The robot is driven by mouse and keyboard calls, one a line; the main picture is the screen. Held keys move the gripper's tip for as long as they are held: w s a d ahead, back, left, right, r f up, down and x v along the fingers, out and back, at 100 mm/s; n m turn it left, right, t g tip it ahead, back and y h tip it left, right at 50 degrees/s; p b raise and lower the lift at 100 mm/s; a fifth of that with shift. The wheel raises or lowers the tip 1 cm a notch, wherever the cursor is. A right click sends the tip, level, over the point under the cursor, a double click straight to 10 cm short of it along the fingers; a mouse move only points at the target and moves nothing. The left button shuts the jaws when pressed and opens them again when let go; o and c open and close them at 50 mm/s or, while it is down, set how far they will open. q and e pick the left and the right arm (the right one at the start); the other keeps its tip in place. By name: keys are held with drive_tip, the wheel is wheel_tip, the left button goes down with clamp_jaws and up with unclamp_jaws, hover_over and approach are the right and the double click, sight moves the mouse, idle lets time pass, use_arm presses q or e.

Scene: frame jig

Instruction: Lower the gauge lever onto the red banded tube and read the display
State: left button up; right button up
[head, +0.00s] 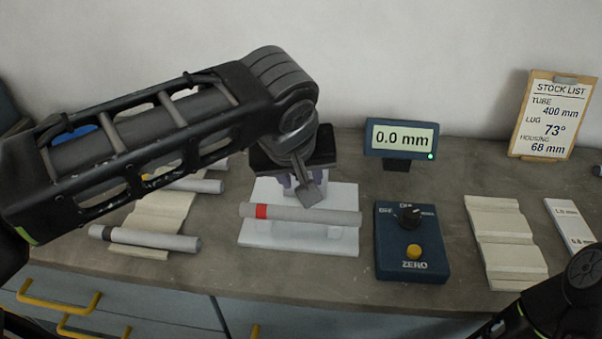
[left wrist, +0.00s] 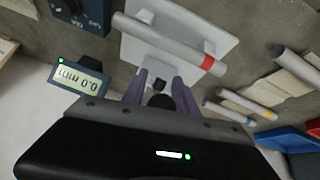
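The red banded tube (head: 325,216) lies across a white jig plate (head: 300,241), its red band (head: 262,211) left of centre. It also shows in the left wrist view (left wrist: 160,40). The display (head: 403,138) reads 0.0 mm. My left gripper (head: 291,184) points down just behind the tube. Its purple fingers (left wrist: 160,82) stand apart with a dark round part (left wrist: 160,101) between them; whether they grip it is unclear. A grey paddle-like piece (head: 311,192), seemingly the gauge lever, overlaps the tube in the head view; contact is not clear. My right gripper is out of view.
A blue box (head: 412,255) with a dial and yellow ZERO button stands right of the jig. Other tubes (head: 150,238) rest on a cream rack at left. An empty cream rack (head: 504,240) and a stock list board (head: 552,115) are at right.

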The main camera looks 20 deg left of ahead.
use_arm(q)
drive_tip(key=shift+o, duration=0.5)
drive_tip(key=shift+s+r, duration=0.1)
drive_tip(key=shift+r, duration=0.15)
drive_tip(key=v, duration=0.7)
drive_tip(key=shift+s+r, duration=0.1)
